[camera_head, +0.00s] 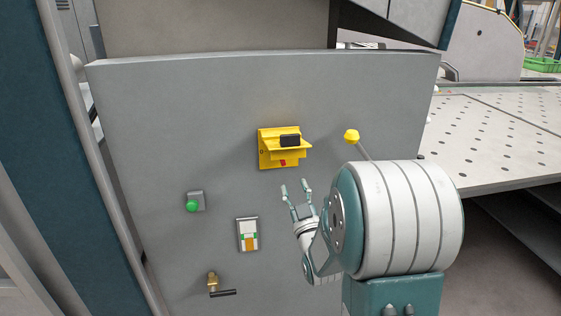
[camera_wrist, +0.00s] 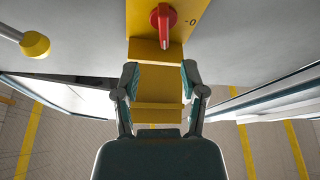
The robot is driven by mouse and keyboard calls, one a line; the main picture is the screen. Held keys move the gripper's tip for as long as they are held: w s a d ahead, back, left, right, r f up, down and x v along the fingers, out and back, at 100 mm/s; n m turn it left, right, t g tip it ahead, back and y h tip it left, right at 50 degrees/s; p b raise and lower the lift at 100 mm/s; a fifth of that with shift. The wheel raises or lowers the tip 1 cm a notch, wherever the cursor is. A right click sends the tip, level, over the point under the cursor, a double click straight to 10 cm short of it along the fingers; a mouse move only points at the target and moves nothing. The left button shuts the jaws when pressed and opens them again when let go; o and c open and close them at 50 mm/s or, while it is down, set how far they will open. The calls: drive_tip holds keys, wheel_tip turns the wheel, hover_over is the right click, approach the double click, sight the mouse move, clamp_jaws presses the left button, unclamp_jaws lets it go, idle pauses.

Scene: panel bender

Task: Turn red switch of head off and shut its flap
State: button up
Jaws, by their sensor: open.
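The yellow switch head (camera_head: 265,151) is on the grey panel, with its yellow flap (camera_head: 301,144) sticking out, open, above the red switch (camera_head: 282,162). My gripper (camera_head: 295,186) is open and empty, below the head. In the wrist view, its fingers (camera_wrist: 160,68) appear on either side of the flap (camera_wrist: 158,84); I see no clear contact.
A yellow-knobbed lever (camera_head: 352,136) stands to the head's right, near my arm. A green button (camera_head: 193,205), a small white-and-orange box (camera_head: 248,236) and a brass valve (camera_head: 213,281) are lower on the panel. A perforated table (camera_head: 490,140) stands at right.

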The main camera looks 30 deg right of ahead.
sight(281, 161)
drive_tip(key=x, duration=0.6)
drive_tip(key=a+x, duration=0.1)
drive_tip(key=x, duration=0.2)
drive_tip(key=shift+w, duration=0.1)
drive_tip(key=shift+w+d, duration=0.1)
drive_tip(key=shift+d, duration=0.25)
drive_tip(key=shift+a, duration=0.15)
clamp_jaws()
drive_tip(key=shift+r, duration=0.1)
